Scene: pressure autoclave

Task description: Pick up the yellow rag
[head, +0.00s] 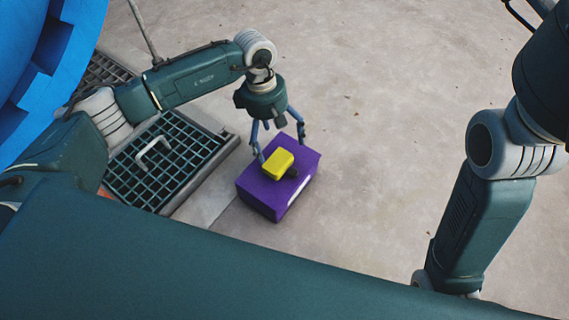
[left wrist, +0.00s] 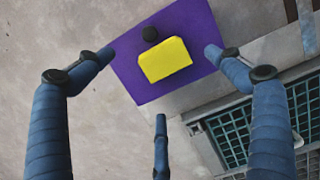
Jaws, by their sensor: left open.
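The yellow rag (head: 278,163) is a small folded block. It lies on top of a purple box (head: 262,192) that stands on the floor. My left gripper (head: 282,152) is open above the box, with its blue fingers spread around the rag. In the left wrist view the rag (left wrist: 165,59) is between and beyond the fingertips (left wrist: 158,75), and I see no finger closed on it.
A dark green floor grate (head: 165,160) with a light handle (head: 152,152) lies left of the box. A large blue round structure (head: 45,60) stands at the upper left. The concrete floor (head: 390,120) right of the box is clear.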

